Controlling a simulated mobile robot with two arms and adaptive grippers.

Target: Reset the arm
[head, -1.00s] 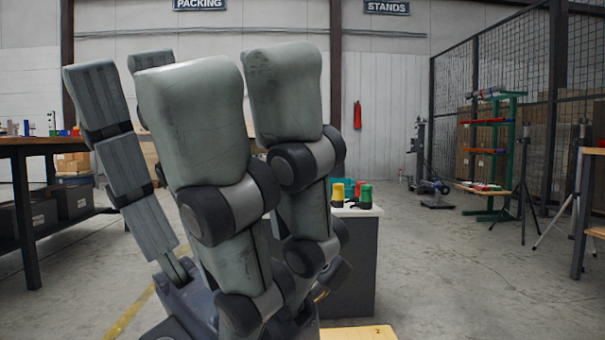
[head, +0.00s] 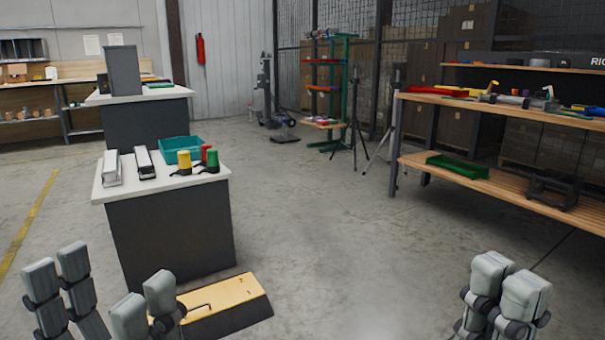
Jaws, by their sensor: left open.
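My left gripper (head: 102,292) is at the lower left of the head view. Its grey padded fingers point up and stand in two groups with a wide gap between them. It is open, and I see nothing in it. My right gripper (head: 505,293) is at the lower right edge. Only a pair of its padded fingers shows, close together, and the rest is cut off by the frame, so its opening cannot be judged. The two grippers are far apart.
A grey cabinet with a white top (head: 105,189) stands ahead left, holding a teal tote (head: 180,145) and strap rolls. A yellow-topped platform (head: 222,300) lies before it. A wooden workbench (head: 495,107) stands at right. The middle floor (head: 320,230) is clear.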

